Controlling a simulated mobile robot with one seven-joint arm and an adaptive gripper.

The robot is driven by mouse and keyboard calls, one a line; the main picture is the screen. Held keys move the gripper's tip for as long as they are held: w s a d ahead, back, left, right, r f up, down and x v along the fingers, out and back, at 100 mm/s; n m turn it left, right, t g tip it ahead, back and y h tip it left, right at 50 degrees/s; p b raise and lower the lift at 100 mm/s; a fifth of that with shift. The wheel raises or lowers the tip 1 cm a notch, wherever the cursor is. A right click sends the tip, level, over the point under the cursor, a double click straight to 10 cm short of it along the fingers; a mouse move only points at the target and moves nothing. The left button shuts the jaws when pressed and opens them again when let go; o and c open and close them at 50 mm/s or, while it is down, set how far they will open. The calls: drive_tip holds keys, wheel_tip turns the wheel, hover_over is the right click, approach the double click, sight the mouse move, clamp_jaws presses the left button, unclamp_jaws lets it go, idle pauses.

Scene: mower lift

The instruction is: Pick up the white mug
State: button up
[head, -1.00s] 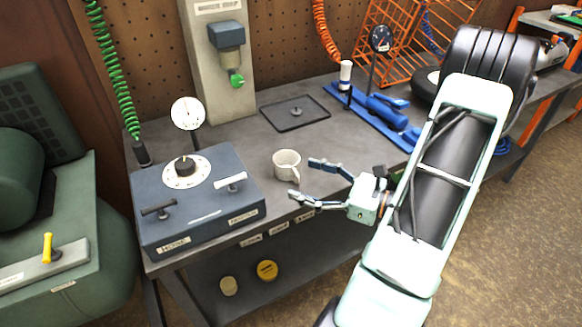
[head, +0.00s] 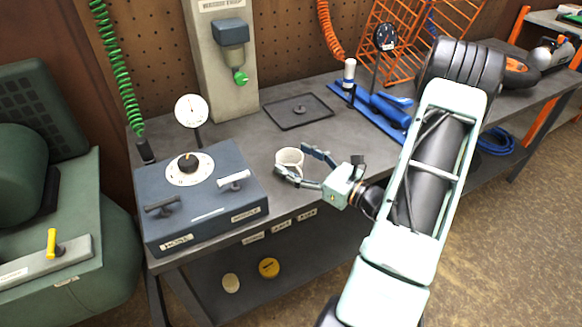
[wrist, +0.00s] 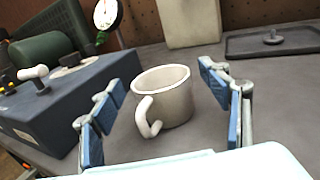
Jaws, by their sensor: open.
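The white mug (head: 289,158) stands upright on the grey workbench (head: 262,142), near its front edge, to the right of the blue control box. In the wrist view the mug (wrist: 168,100) sits between my two blue-padded fingers, with its handle toward me and to the left. My gripper (head: 297,163) is open, with its fingers reaching to either side of the mug. In the wrist view my gripper (wrist: 158,108) shows gaps between each finger and the mug. In the head view the near finger hides part of the mug's lower side.
The blue control box (head: 200,200) with a knob and levers stands close to the left of the mug. Behind are a dark tray (head: 297,110) and a grey post (head: 225,70). A blue fixture (head: 385,108) lies at the right. The bench between mug and tray is clear.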

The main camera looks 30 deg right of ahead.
drive_tip(key=shift+w+a, duration=0.2)
drive_tip(key=shift+w, duration=0.2)
drive_tip(key=shift+c, duration=0.2)
drive_tip(key=c, duration=1.2)
drive_tip(key=shift+c, duration=0.2)
